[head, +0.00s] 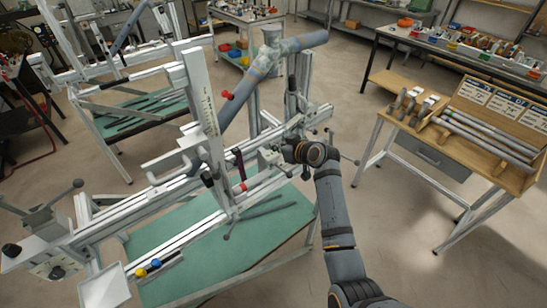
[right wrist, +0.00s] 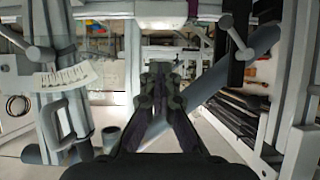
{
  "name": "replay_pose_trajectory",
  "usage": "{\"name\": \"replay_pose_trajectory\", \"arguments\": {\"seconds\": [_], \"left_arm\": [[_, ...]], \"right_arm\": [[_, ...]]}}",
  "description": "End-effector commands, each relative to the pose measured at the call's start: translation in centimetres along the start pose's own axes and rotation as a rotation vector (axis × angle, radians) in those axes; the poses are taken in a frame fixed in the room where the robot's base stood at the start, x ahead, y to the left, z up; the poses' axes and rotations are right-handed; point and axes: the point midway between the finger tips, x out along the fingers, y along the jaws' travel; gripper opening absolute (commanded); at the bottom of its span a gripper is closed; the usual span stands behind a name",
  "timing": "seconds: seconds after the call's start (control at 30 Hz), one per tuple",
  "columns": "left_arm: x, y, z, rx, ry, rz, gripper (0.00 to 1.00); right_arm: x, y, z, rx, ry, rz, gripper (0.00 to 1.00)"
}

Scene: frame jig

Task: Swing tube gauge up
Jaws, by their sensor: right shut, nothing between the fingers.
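The frame jig is a silver rail structure (head: 205,95) with upright posts and a long lower beam. A thick grey-blue tube (head: 243,88) slants up through it to a T-shaped top; I cannot tell for sure whether this is the tube gauge. My right gripper (head: 287,152) is at the jig's right side, by the clamp parts on the beam. In the right wrist view its dark fingers (right wrist: 159,88) are together and empty, pointing into the jig. A slanted grey tube (right wrist: 235,70) passes to the right of them. My left gripper is not in view.
A lever with a round end (right wrist: 238,42) hangs close ahead on the right, and a white scale plate (right wrist: 65,77) is at left. A green-topped bench (head: 190,262) lies under the jig. A wooden bench (head: 400,122) stands right, with clear floor between.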

Motion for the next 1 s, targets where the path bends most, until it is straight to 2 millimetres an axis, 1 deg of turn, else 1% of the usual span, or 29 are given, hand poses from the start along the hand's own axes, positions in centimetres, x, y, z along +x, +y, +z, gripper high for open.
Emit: {"name": "replay_pose_trajectory", "arguments": {"seconds": [0.37, 0.7, 1.0], "left_arm": [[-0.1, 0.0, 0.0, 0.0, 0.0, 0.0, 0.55], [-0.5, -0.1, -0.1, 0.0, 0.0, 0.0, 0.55], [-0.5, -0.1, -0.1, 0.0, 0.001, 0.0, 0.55]], "right_arm": [[0.1, 0.0, -0.3, 0.0, 0.0, 0.0, 0.0], [0.8, 0.0, -2.2, 0.0, 0.001, 0.0, 0.0], [0.9, 0.0, -2.2, 0.0, 0.0, 0.0, 0.0]]}}
